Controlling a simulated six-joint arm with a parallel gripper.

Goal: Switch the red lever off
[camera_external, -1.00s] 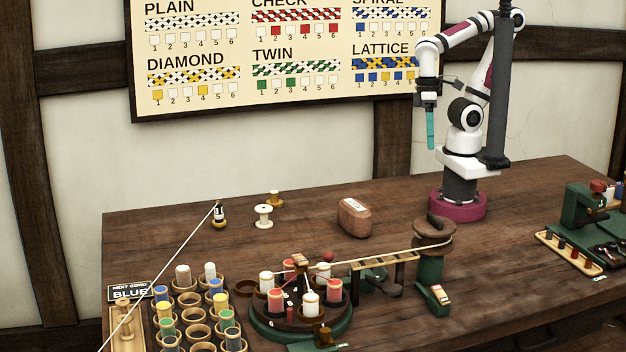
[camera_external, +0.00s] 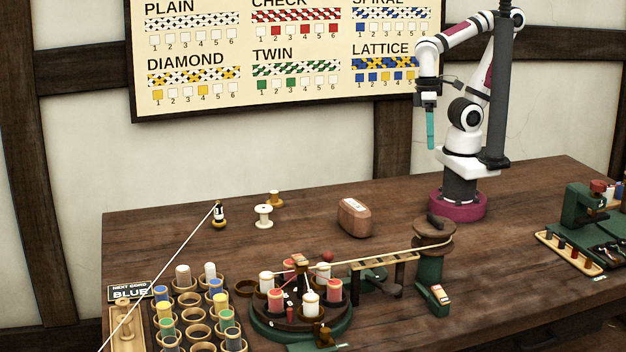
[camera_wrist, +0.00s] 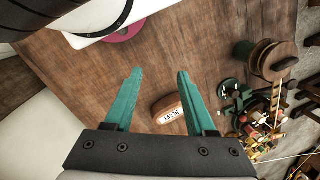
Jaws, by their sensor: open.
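A small red knob (camera_external: 328,257) shows at the back of the round braiding machine (camera_external: 262,325), among its bobbins. It may be the red lever; its handle and its position are too small to tell. My gripper (camera_external: 430,147) has teal fingers that hang down, high above the table at the back right, well apart from the machine. In the wrist view my gripper (camera_wrist: 160,75) is open, with nothing between its fingertips but bare table. The machine's parts are at the right of that view, where I cannot make out the knob.
A brown block (camera_external: 354,218) with a white label lies mid-table. A rope runs to a green-based capstan (camera_external: 433,238). Bobbin cups (camera_external: 198,331) stand at front left, a cream spool (camera_external: 263,217) at the back left. A green device (camera_external: 587,220) is at right. The back middle is mostly clear.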

